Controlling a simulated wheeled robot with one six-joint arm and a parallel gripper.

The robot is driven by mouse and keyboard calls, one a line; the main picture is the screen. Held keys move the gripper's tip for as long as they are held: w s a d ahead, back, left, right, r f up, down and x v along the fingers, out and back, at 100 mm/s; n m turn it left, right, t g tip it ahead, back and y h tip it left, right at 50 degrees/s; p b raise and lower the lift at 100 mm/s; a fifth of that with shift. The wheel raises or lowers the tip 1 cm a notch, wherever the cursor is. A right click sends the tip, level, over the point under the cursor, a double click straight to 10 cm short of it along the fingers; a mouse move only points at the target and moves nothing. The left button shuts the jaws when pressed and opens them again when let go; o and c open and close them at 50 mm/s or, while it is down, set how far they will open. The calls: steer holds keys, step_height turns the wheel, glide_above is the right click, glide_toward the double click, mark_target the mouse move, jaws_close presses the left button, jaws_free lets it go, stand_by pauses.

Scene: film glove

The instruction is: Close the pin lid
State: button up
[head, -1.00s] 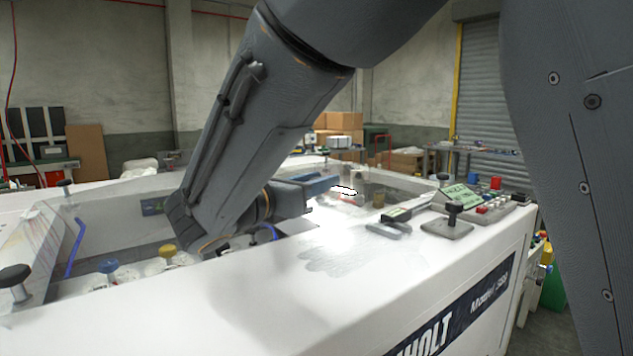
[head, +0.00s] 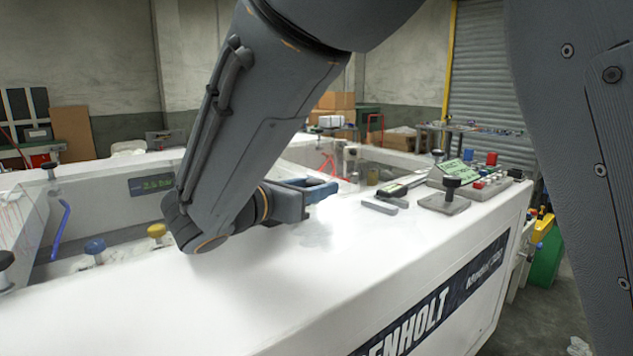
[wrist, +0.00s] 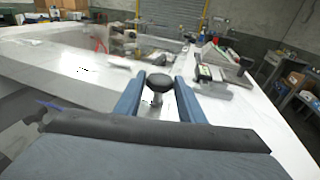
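My gripper (head: 318,188) is low over the white machine top (head: 275,300), its blue fingers pointing right in the head view. In the wrist view my gripper (wrist: 158,80) has its two fingers apart. A round black knob (wrist: 160,83) on a short stem shows between them; I cannot tell whether they touch it. In the head view, another black knob (head: 451,182) stands upright on a grey square plate (head: 443,203) to the right of the gripper. I cannot tell which part is the pin lid.
A grey piece with a small display (head: 396,190) and a control box with coloured buttons (head: 490,180) lie to the right. Clear panels border the open well at left, with a blue knob (head: 95,246) and a yellow knob (head: 156,230). The front machine top is bare.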

steer(key=shift+o, duration=0.9)
steer(key=shift+f, duration=0.2)
steer(key=shift+s, duration=0.15)
steer(key=b+v, duration=0.1)
steer(key=v, duration=0.6)
steer(key=shift+a+r, duration=0.1)
steer(key=shift+s+a+r, duration=0.15)
steer(key=shift+s, duration=0.05)
